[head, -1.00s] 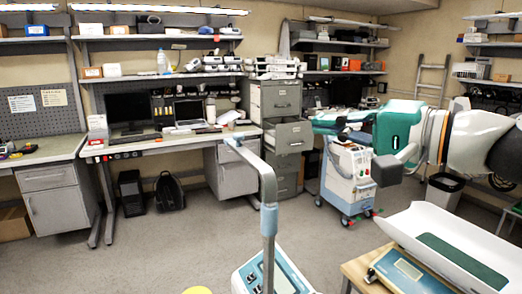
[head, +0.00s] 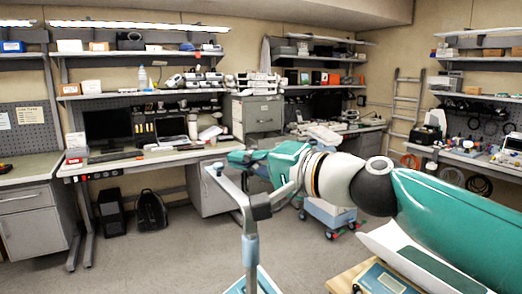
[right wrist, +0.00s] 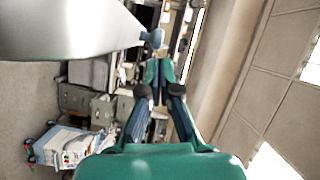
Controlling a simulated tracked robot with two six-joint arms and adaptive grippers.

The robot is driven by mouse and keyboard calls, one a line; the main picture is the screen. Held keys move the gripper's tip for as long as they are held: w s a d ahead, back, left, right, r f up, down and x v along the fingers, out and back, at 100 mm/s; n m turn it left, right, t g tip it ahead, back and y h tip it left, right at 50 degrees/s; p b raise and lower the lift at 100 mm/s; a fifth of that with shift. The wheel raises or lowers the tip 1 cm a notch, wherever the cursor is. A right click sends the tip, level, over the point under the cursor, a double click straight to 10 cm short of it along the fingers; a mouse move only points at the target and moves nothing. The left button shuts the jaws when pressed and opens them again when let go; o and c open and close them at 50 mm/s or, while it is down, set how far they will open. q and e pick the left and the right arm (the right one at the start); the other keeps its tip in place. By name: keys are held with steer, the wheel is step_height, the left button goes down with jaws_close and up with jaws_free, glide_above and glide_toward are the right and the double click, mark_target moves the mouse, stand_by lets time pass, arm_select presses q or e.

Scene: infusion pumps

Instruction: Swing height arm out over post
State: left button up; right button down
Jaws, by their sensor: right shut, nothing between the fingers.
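The grey post (head: 250,250) stands at bottom centre in the head view. The height arm (head: 224,184) reaches from the post's top up and to the left, to a small blue tip. My right gripper (head: 236,158) is shut and empty, pointing left just behind and above the height arm in the picture. In the right wrist view, my fingertips (right wrist: 159,70) are together. A large pale shape with a blue tip, apparently the height arm (right wrist: 75,35), lies close to the camera there. I cannot tell whether the fingers touch it. My left gripper is out of view.
A scale with a white tray (head: 410,255) stands at lower right beneath my right arm. A white-and-blue cart (head: 328,215) stands behind my gripper. A workbench (head: 140,162) with monitors and a filing cabinet (head: 258,115) line the back. The floor left of the post is clear.

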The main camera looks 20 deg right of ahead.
steer(key=shift+a+f, duration=0.2)
steer(key=shift+a, duration=0.1)
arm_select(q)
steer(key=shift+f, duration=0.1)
arm_select(e)
steer(key=shift+a+g, duration=0.1)
steer(key=shift+g, duration=0.2)
